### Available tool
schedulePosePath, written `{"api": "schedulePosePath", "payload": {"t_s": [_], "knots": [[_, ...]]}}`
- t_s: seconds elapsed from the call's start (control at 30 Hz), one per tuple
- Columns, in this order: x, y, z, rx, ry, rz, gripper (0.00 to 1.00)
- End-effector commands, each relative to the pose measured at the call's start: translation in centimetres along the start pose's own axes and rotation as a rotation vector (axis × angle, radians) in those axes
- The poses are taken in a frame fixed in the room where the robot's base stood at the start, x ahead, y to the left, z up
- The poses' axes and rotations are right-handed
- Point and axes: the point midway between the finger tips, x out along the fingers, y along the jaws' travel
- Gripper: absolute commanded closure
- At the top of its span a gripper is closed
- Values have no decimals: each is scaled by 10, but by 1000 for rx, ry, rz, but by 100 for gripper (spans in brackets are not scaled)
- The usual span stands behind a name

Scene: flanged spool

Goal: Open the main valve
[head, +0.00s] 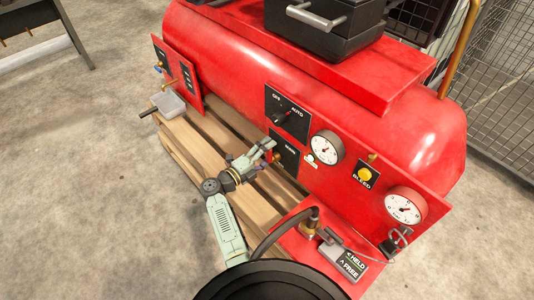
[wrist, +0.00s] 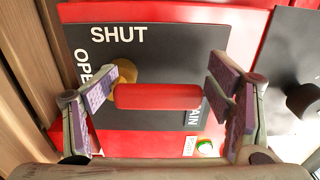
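The main valve's dark plate (head: 287,150) is on the red panel, just beyond my gripper (head: 268,150) in the head view. In the wrist view the plate (wrist: 190,50) reads SHUT along the top, OPEN at the left and MAIN, partly covered, at the right. The red valve handle (wrist: 157,96) lies level across the picture, with a brass pivot (wrist: 124,72) behind its left end. My gripper (wrist: 163,98) is open. One finger is off each end of the handle, with a gap on both sides. In the head view the handle is mostly hidden.
The red tank (head: 300,95) stands over a wooden pallet (head: 190,150). An OFF/AUTO switch (head: 285,117), two gauges (head: 326,147) and a yellow BLEED button (head: 365,174) are close by. A HELD/FREE box (head: 345,262) with a hose is at the front right.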

Motion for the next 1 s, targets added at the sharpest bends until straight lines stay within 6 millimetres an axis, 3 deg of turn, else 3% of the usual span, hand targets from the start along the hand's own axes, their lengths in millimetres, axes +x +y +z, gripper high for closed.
{"api": "schedulePosePath", "payload": {"t_s": [0.2, 0.57, 1.0], "knots": [[0, 0, -1, 1, 4, -1, 18], [-9, 1, 0, 0, -1, 1, 18], [-93, 1, 0, 0, -2, 2, 18]]}}
